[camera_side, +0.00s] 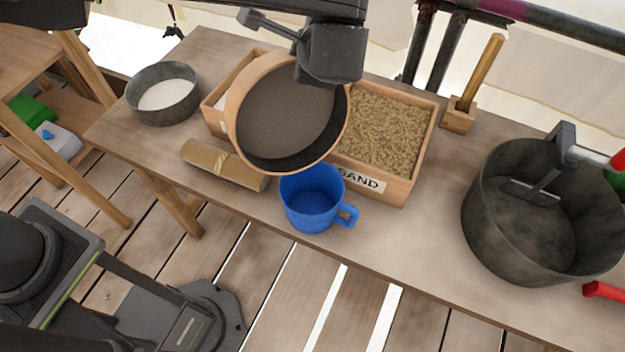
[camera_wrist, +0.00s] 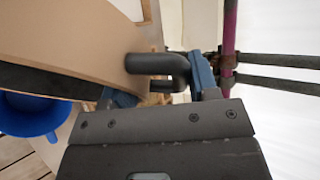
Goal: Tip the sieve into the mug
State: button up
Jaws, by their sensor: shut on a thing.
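The sieve (camera_side: 286,115) has a round tan rim and a grey mesh. It is held tilted in the air, its lower edge just above and left of the mug in the side view. Its tan wall (camera_wrist: 80,30) fills the upper left of the wrist view. My gripper (camera_wrist: 165,90) is shut on the sieve's dark handle (camera_wrist: 160,65); in the side view my gripper's fingers are mostly hidden. The blue mug (camera_side: 312,203) stands upright on the table with its handle to the right. Part of it shows in the wrist view (camera_wrist: 30,118). No stream of material is visible.
A wooden box of sand (camera_side: 385,132) sits behind the mug. A grey bowl with white contents (camera_side: 163,95) and a rolled paper bundle (camera_side: 222,164) lie left. A large dark bucket (camera_side: 540,225) stands right, near a wooden-handled tool (camera_side: 481,75). The table's front edge is close to the mug.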

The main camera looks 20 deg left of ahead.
jog(key=shift+t+y, duration=0.6)
jog(key=shift+y, duration=0.1)
jog(key=s+d, duration=0.1)
jog(key=s+d+r, duration=0.1)
jog(key=d, duration=0.1)
jog(key=shift+s+d, duration=0.15)
jog(key=shift+s, duration=0.1)
jog(key=shift+s+d, duration=0.1)
jog(key=shift+s+d+b, duration=0.2)
jog(key=shift+d+b, duration=0.05)
jog(key=shift+b, duration=0.1)
jog(key=shift+s+d+r+m+t+y+b, duration=0.15)
jog(key=shift+s+d+t+y+b, duration=0.1)
jog(key=shift+s+d+t+y, duration=0.25)
jog(key=shift+s+d+r+m+t+y+b, duration=0.1)
jog(key=shift+s+d+m+t+y+b, duration=0.15)
jog(key=shift+d, duration=0.3)
